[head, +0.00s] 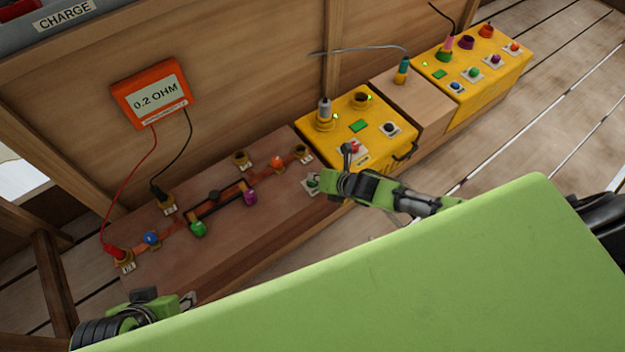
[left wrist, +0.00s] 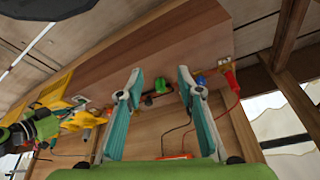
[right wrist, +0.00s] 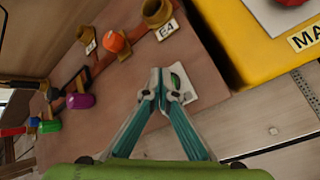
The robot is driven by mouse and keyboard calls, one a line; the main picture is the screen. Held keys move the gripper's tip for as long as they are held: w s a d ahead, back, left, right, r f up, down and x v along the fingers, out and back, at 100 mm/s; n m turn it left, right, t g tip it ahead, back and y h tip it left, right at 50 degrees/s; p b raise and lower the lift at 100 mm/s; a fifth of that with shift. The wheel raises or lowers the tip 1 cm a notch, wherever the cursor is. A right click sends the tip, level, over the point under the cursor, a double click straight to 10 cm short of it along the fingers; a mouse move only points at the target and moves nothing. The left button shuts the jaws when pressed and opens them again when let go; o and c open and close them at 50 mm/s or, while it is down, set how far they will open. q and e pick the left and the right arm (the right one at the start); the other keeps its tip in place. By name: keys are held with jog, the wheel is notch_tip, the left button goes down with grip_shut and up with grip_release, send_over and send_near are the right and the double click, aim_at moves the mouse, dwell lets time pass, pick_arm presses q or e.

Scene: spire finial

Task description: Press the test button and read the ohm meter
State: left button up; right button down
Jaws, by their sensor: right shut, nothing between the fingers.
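The ohm meter (head: 153,94) is an orange box on the back panel; its display reads 0.2 OHM. A red lead and a black lead run from it to the wooden board (head: 255,220). A green button on a white plate (head: 313,184) sits at the board's right end; it also shows in the right wrist view (right wrist: 178,82). My right gripper (right wrist: 159,82) is shut and empty, its tips beside the button and over the plate's edge. I cannot tell whether they touch it. My left gripper (left wrist: 158,80) is open and empty at the board's front left.
The board carries terminals and coloured knobs, including blue (head: 151,238), green (head: 198,229), purple (head: 250,197) and orange (head: 277,162). A yellow box (head: 385,143) with a red button adjoins it, and another yellow box (head: 500,75) stands farther right. The wooden floor at right is clear.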

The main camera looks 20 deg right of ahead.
pick_arm(q)
jog(key=shift+w+d, duration=0.1)
pick_arm(e)
jog(key=shift+f, duration=0.15)
dwell(0.4)
jog(key=shift+r+p, duration=0.7)
jog(key=shift+r, duration=0.25)
pick_arm(q)
jog(key=shift+s+a+r+g, duration=0.25)
jog(key=shift+s+r+g, duration=0.05)
jog(key=shift+s+r, duration=0.45)
jog(key=shift+s+f, duration=0.1)
